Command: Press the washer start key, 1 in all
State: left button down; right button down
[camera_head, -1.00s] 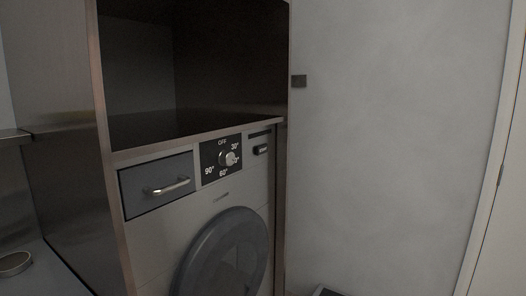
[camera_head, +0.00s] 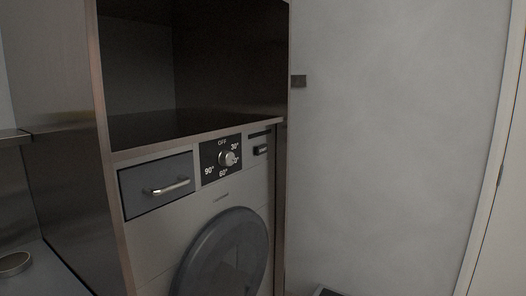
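The washer (camera_head: 150,258) stands in a cabinet at the lower left of the head view. Its front has a grey drawer with a silver handle (camera_head: 170,187) and a black dial panel with a round silver knob (camera_head: 227,158), marked OFF, 30°, 60° and 90°. A small dark key (camera_head: 261,150) sits right of the dial, near the washer's upper right corner, below a dark strip (camera_head: 259,135). The round dark door (camera_head: 224,258) is below and is cut off by the frame. Neither of my grippers is in view.
The cabinet (camera_head: 68,190) encloses the washer, with an open, empty dark recess (camera_head: 150,125) above it. A pale door frame (camera_head: 490,200) is at the far right.

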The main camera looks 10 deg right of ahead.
aim_at(261, 149)
jog(key=i+l+u, duration=0.3)
jog(key=i+l, duration=0.15)
jog(key=i+l+u, duration=0.2)
jog(key=l, duration=0.2)
jog(key=i+l+u, duration=0.15)
jog(key=l, duration=0.2)
jog(key=i+l+u, duration=0.15)
jog(key=l, duration=0.2)
jog(key=i+l+u, duration=0.15)
jog(key=l, duration=0.25)
